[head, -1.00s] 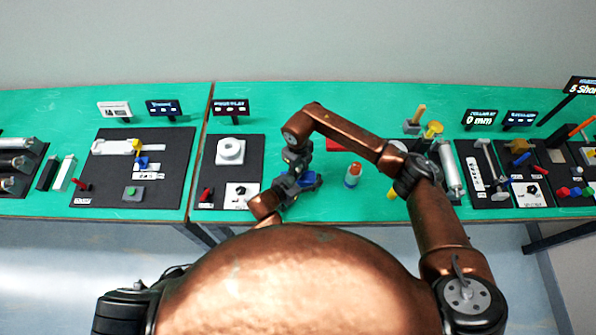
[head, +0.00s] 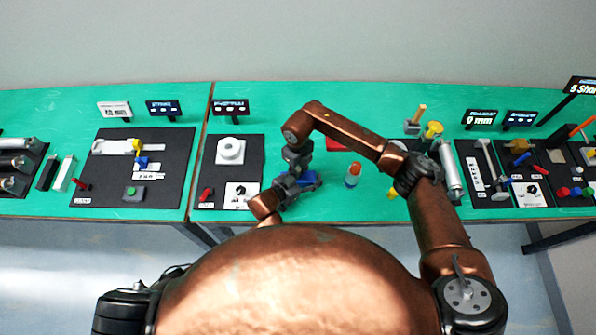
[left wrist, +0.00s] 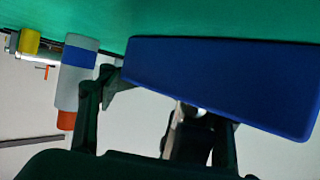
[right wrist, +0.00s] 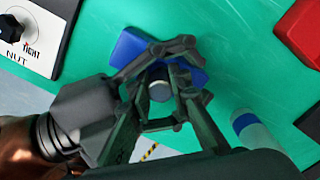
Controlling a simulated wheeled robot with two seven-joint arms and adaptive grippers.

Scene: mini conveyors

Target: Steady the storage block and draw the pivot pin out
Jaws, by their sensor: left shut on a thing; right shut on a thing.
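The blue storage block (head: 308,179) is at the table's front edge, partly covered by both grippers. It fills the upper part of the left wrist view (left wrist: 225,85) and is partly hidden in the right wrist view (right wrist: 134,46). My left gripper (head: 284,186) comes in low from the left and is shut on the block. My right gripper (head: 297,170) reaches down from above; in the right wrist view its fingers (right wrist: 160,98) close around a short dark cylinder with a grey end, seemingly the pivot pin (right wrist: 158,88). How deep the pin sits is hidden.
A grey bottle (head: 352,178) with a blue band and orange cap stands right of the block, also in the left wrist view (left wrist: 76,80). A red block (head: 336,145) lies behind. A black board (head: 250,150) with a white nut is to the left.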

